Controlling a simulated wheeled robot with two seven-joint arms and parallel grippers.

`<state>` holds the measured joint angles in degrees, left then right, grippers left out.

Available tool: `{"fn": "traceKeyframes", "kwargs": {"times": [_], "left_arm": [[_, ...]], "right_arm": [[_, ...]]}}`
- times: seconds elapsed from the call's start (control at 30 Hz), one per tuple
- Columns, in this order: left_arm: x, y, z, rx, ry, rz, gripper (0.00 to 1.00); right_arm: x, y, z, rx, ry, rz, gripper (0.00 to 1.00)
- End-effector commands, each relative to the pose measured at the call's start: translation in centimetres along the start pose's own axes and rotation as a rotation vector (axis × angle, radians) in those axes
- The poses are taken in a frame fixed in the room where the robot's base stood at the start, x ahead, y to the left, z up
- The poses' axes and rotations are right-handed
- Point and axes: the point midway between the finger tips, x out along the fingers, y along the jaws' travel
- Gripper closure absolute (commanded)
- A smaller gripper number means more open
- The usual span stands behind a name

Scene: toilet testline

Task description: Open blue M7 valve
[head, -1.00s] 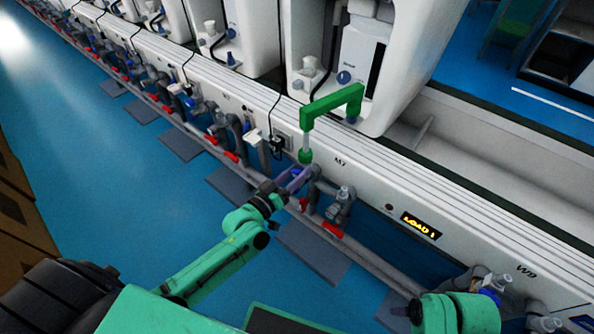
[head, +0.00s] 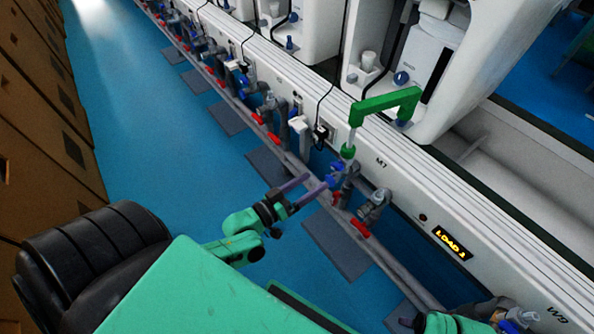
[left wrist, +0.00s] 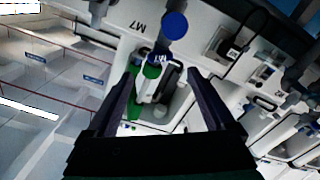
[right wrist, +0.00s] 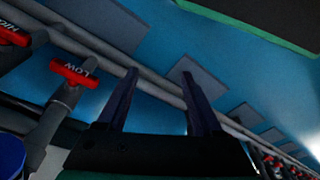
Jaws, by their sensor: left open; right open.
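The blue M7 valve (head: 335,180) sits on the grey pipework below the M7 label, under the green-ended pipe. In the left wrist view a round blue knob (left wrist: 174,25) shows beyond my fingertips, near an M7 label. My left gripper (head: 317,181) is open, its purple-grey fingers pointing at the valve from the aisle side; its fingertips are close to the valve, and I cannot tell if they touch it. The space between its fingers (left wrist: 162,74) holds nothing in the left wrist view. My right gripper (right wrist: 160,73) is open and empty in the right wrist view.
A green pipe (head: 385,103) stands above the valve. Red handles (head: 360,228) and grey pipes line the bench's lower side. The blue floor (head: 150,130) of the aisle is clear.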

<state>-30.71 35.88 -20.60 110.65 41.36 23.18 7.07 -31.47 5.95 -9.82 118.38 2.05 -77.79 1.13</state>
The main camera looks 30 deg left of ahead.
Motion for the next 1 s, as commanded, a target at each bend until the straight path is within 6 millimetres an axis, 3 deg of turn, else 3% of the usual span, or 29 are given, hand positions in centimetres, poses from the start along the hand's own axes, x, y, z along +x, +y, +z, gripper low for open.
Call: {"fn": "traceKeyframes", "kwargs": {"times": [0.1,0.2,0.5,0.6,0.73,0.9,1.0], "left_arm": [[-3.0,0.1,-0.1,0.001,-0.004,-0.001,0.12],[-4.4,0.0,-0.1,-0.002,-0.002,-0.001,0.12],[-4.9,0.0,0.0,-0.001,0.001,0.0,0.12],[-4.5,-0.3,-0.1,-0.002,0.034,-0.004,0.51],[-3.1,-1.5,-1.1,0.001,0.205,-0.013,1.0],[-2.1,-1.4,-1.9,-0.004,0.338,-0.005,1.0],[-1.5,-1.2,-2.4,-0.002,0.344,0.001,1.0]], "right_arm": [[1.0,0.2,0.3,0.003,-0.005,0.005,0.32],[1.7,0.3,0.4,0.005,-0.005,0.008,0.32],[2.1,0.4,0.6,0.006,-0.006,0.009,0.32],[1.8,0.3,0.3,0.005,0.0,0.006,0.32],[-1.6,-0.4,-0.5,-0.007,0.024,-0.012,0.32],[-6.2,-1.1,-0.3,-0.023,0.036,-0.029,0.32],[-6.6,-1.2,-0.4,-0.027,0.045,-0.033,0.32]]}}
